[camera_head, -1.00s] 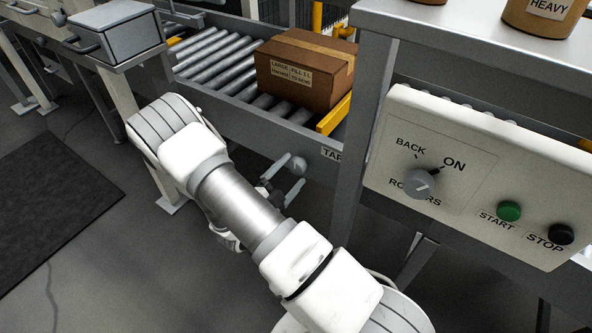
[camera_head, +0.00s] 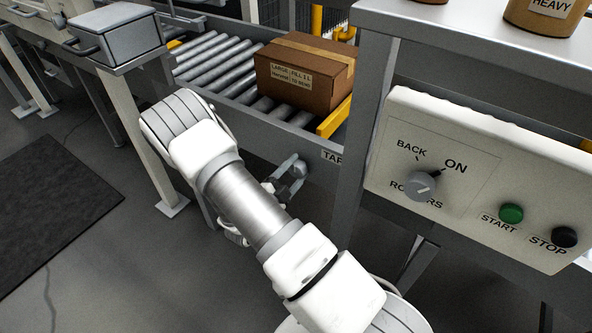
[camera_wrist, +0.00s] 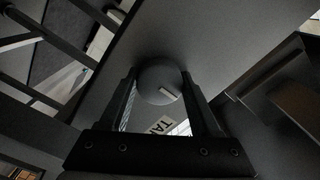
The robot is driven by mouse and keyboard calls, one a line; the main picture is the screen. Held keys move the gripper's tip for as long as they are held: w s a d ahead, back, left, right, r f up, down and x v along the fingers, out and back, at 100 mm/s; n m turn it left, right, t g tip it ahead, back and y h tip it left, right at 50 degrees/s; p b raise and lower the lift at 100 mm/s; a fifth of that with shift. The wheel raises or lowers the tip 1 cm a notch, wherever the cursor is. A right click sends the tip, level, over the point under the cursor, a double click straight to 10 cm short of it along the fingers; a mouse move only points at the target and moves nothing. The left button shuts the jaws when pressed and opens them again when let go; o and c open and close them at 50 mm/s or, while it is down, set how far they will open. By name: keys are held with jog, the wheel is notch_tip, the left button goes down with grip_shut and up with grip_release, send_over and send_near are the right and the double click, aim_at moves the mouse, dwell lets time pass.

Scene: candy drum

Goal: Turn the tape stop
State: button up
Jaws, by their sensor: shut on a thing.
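The tape stop knob (camera_head: 299,168) is a round grey knob on the side rail of the roller conveyor, beside a label that reads "TAP" as far as it shows. In the wrist view the knob (camera_wrist: 160,80) is a dark round disc with a pale mark, and part of the label shows below it. My gripper (camera_head: 290,178) is at the knob in the head view. In the wrist view its two fingers (camera_wrist: 160,88) stand on either side of the knob, shut on it. The yellow stop bar (camera_head: 334,117) lies across the rollers in front of the carton.
A brown carton (camera_head: 305,72) sits on the rollers (camera_head: 215,62) against the yellow bar. A control panel (camera_head: 470,170) with a dial and two buttons is on the right. A table leg (camera_head: 150,160) stands left of my arm.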

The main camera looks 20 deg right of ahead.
jog(key=shift+c, duration=0.4)
jog(key=shift+m, duration=0.4)
jog(key=m+p, duration=0.2)
jog(key=m, duration=0.1)
jog(key=shift+r, duration=0.1)
jog(key=m+p, duration=0.1)
jog(key=m, duration=0.3)
jog(key=m+p, duration=0.1)
jog(key=m, duration=0.4)
jog(key=m+p, duration=0.1)
jog(key=m, duration=0.4)
jog(key=o, duration=1.4)
